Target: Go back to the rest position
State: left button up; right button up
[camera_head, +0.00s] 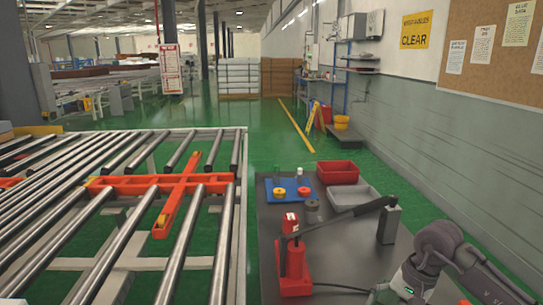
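My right arm (440,245) comes in at the lower right, over the right edge of the dark table (335,247). Its wrist part reaches the bottom edge of the picture. I see no fingers of my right gripper. My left arm and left gripper do not show. No mattress shows in this view.
A roller conveyor (241,200) with an orange-red cross-shaped piece (185,185) fills the left. The table holds a red tool (295,268) with a long black lever, a grey upright block (389,225), a red bin (338,172), a grey bin (352,197) and a blue mat (291,183). Green floor beyond is open.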

jog(key=s+a+r+m+t+y, duration=0.1)
jog(key=s+a+r+m+y, duration=0.15)
jog(key=a+y, duration=0.6)
jog(key=s+a+r+m+t+y, duration=0.1)
jog(key=a+r+m+y, duration=0.2)
jog(key=a, duration=1)
notch_tip(320, 180, up, 7)
jog(key=a+m+t+y, duration=0.2)
jog(key=m+t+y, duration=0.3)
jog(key=m, duration=0.4)
jog(key=w+d+r+m+t+h, duration=0.2)
jog(key=d+m+t+h, duration=0.45)
jog(key=m+t, duration=0.7)
jog(key=d+f+m+g+h, duration=0.2)
jog(key=d+f+m+h, duration=0.65)
jog(key=m, duration=0.95)
jog(key=s+d+f+m+g+h, duration=0.4)
jog(key=s+f+m+g+h, duration=0.1)
jog(key=f+m, duration=0.35)
jog(key=s+f+m+g+y, duration=0.1)
jog(key=s+f+m+g, duration=0.4)
jog(key=s, duration=0.5)
jog(key=s+f+m+g, duration=0.2)
jog(key=s+f+g, duration=0.4)
jog(key=s, duration=0.4)
notch_tip(320, 180, down, 24)
jog(key=a+f, duration=0.1)
jog(key=s+d+f+g, duration=0.2)
jog(key=s+d+f, duration=0.1)
jog(key=s+f, duration=1.5)
